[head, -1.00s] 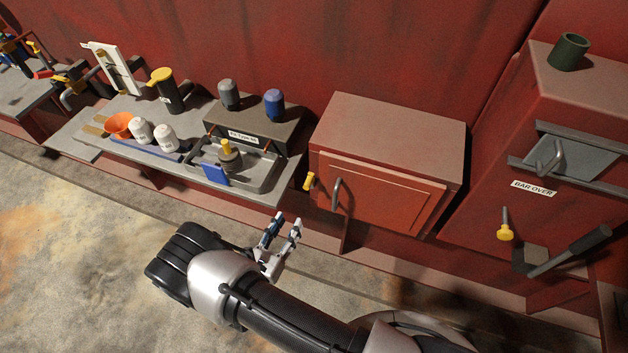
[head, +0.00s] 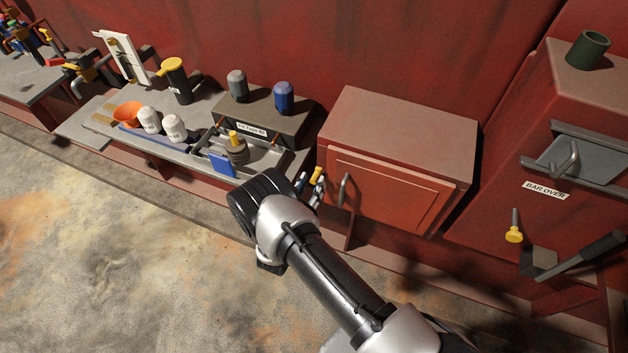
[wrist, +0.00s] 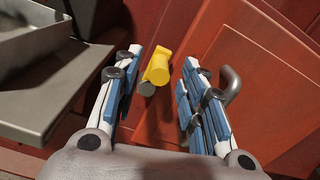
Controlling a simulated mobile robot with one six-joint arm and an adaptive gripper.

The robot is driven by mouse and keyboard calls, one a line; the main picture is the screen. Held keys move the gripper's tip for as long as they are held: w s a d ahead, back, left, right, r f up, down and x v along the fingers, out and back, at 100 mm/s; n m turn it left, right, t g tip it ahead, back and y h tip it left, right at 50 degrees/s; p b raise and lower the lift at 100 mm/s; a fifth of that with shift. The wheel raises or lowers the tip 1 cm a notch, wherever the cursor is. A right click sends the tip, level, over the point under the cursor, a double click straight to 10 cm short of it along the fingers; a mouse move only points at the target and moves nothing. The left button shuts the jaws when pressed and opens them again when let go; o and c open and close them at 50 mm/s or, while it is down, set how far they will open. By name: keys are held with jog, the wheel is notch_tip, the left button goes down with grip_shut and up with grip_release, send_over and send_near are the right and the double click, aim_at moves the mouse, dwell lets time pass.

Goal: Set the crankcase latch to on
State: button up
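The crankcase latch appears to be the small yellow knob (head: 317,174) at the left edge of the red crankcase door (head: 385,193). In the wrist view the yellow knob (wrist: 159,68) with its grey round end sits between and beyond my fingertips. My gripper (wrist: 155,80) is open, one blue-padded finger on each side of the knob, with visible gaps and no clear contact. In the head view my gripper (head: 309,187) is beside the knob, partly hidden behind my own wrist. The door is shut.
A curved grey door handle (wrist: 230,84) stands close to the right finger. The workbench edge (wrist: 75,90) is close on the left. A second yellow knob (head: 514,234) hangs on the bar-over cabinet at the right. Open floor lies in front.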

jog(key=shift+x, duration=1.2)
jog(key=shift+c, duration=0.4)
grip_shut()
